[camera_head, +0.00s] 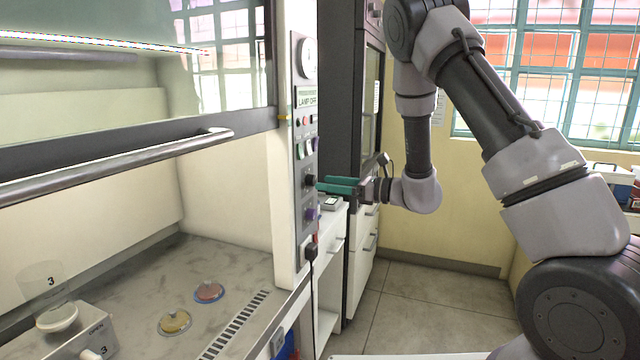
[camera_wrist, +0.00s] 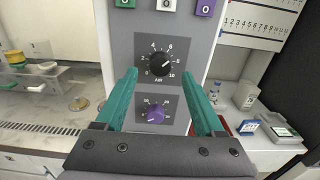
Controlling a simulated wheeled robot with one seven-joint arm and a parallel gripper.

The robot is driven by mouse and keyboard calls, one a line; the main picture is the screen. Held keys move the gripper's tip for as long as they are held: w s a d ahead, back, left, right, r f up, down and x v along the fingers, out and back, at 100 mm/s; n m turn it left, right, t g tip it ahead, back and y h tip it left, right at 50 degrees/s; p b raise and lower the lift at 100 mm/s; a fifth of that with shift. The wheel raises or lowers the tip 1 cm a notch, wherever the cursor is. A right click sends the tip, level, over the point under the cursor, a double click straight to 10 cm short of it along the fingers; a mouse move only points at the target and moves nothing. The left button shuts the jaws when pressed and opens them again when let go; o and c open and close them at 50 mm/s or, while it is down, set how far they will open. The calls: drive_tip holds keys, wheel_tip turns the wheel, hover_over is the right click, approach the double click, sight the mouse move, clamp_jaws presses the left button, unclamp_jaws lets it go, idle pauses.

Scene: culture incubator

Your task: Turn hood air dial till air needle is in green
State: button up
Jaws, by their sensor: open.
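The air dial (camera_wrist: 158,65) is a black knob over the word AIR on the hood's grey panel, with a number scale around it. Its white mark seems to point to the upper right. It also shows in the head view (camera_head: 309,181). My gripper (camera_wrist: 160,73) is open, its teal fingers pointing at the panel on either side of the dial. In the head view the gripper (camera_head: 321,184) is close in front of the dial; contact cannot be told. The round white air gauge (camera_head: 307,58) is at the panel top, seen edge-on; its needle and green zone are unreadable.
A purple knob (camera_wrist: 155,114) sits just below the air dial. Coloured switches (camera_head: 304,148) are above it, and a black plug with a cord (camera_head: 310,252) is below. The hood sash handle (camera_head: 120,165) is at left. A white side bench (camera_wrist: 262,145) holds small items.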

sight(315, 182)
drive_tip(key=shift+x, duration=1.5)
drive_tip(key=shift+c, duration=0.3)
clamp_jaws()
drive_tip(key=shift+n, duration=0.4)
drive_tip(key=shift+w+n, duration=0.1)
drive_tip(key=shift+n, duration=2.3)
